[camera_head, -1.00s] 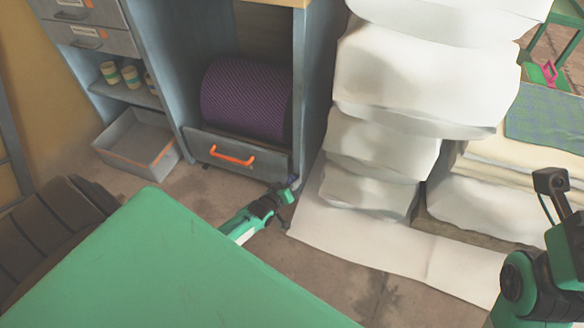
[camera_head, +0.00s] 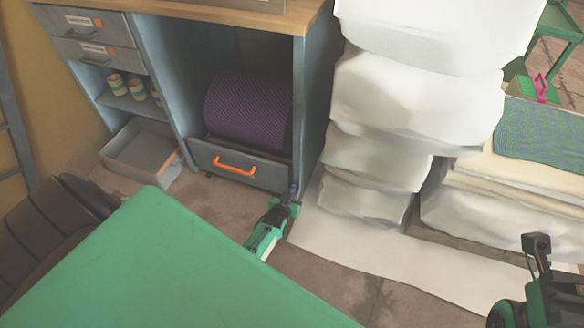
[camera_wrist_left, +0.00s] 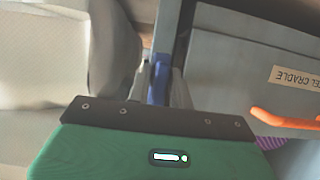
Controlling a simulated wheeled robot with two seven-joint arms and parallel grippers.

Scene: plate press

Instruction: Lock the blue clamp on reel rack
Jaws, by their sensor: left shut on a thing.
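The blue clamp (camera_wrist_left: 160,82) is a narrow blue lever at the edge of the grey reel rack (camera_head: 312,110). In the left wrist view it stands between the fingers of my left gripper (camera_wrist_left: 158,88), which is shut on it. In the head view my left gripper (camera_head: 292,196) is at the rack's lower front right corner, and only a small bluish bit of the clamp shows there. The cradle drawer (camera_head: 240,172) with an orange handle (camera_head: 235,164) sits left of the gripper. The catch behind the clamp is hidden.
A purple reel (camera_head: 248,112) lies in the rack above the drawer. A tall stack of white wrapped bundles (camera_head: 385,130) stands close on the right, with a white sheet (camera_head: 385,245) on the floor.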

